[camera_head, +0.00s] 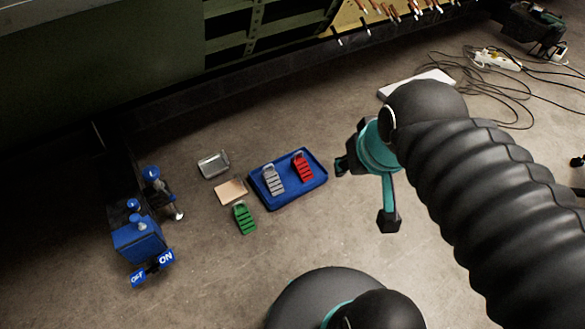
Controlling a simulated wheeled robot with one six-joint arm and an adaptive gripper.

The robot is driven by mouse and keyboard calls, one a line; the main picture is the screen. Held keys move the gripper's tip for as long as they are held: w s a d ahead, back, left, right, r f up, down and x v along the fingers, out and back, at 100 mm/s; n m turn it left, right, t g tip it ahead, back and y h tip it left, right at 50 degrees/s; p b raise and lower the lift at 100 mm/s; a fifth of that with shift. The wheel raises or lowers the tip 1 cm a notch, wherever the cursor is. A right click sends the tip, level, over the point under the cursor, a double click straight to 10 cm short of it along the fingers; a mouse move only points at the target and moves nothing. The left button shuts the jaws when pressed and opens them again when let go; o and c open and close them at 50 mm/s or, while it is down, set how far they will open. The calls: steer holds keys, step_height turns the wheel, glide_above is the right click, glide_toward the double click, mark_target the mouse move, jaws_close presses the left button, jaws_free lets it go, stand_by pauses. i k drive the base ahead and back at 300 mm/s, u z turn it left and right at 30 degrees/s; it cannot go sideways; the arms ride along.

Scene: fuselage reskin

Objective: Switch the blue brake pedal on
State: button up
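The blue brake unit (137,241) stands on the floor at the lower left, at the foot of a dark post. At its front are two blue pedals with white lettering. The ON pedal (166,259) is on the right and looks slightly higher in the picture than the OFF pedal (138,278) on the left. I cannot tell which is pressed. My gripper (365,193) is right of the picture's middle, well to the right of the pedals. Its two fingers are spread apart with nothing visible between them.
A blue tray (287,198) holds a grey stepped piece (273,178) and a red one (303,166). A green one (244,218), a tan board (231,192) and a metal tray (214,164) lie nearby. Cables (500,90) cover the upper-right floor. Floor right of the pedals is clear.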

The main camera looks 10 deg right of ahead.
mark_target(138, 277)
steer(key=u, duration=2.25)
steer(key=i, duration=0.2)
steer(key=z, duration=0.45)
steer(key=k, duration=0.5)
steer(key=u, duration=1.1)
steer(key=i, duration=0.6)
steer(key=z, duration=0.05)
